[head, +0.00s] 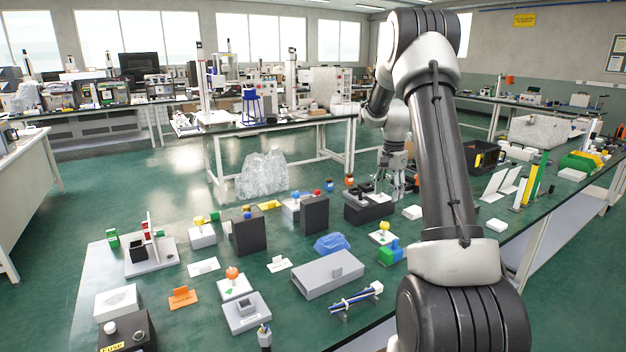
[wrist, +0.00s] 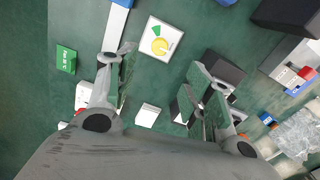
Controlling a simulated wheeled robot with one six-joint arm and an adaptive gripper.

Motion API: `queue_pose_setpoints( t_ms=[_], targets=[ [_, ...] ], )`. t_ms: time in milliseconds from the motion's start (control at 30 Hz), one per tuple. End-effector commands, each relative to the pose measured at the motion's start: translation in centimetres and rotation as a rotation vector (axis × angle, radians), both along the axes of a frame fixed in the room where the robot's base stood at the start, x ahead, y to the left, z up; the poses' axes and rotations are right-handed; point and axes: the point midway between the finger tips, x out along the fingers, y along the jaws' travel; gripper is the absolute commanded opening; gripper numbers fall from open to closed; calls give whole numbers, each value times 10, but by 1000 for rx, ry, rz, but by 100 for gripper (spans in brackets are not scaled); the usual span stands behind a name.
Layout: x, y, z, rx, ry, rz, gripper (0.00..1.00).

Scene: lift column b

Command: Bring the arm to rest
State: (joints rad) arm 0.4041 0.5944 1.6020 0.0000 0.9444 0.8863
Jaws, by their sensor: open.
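My arm rises at the right of the head view and bends over at the top, its far end hanging down over the green-topped table (head: 200,290). My gripper (head: 391,187) points down near the black block-like device (head: 368,209), partly hidden behind the arm. In the wrist view my gripper (wrist: 160,72) has its two fingers well apart, with nothing held between them. A small white block (wrist: 147,115) lies on the green surface below the gap. A white plate (wrist: 159,40) with a yellow knob and a green mark lies just beyond the fingertips.
A black case (head: 484,156) stands right of the arm. Narrow bare patches lie between things.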

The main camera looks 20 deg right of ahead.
Motion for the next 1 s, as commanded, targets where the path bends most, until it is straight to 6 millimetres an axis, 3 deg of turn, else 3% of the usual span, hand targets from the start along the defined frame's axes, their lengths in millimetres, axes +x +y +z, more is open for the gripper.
queue_pose_setpoints(
  t_ms=[267,400,767,1000],
  targets=[
    [-1,1,-1,2,5,123,51],
    [-47,20,-21,54,84,328,51],
    [-155,107,64,52,60,782,51],
    [-244,171,115,-26,-30,1055,51]
  ],
)
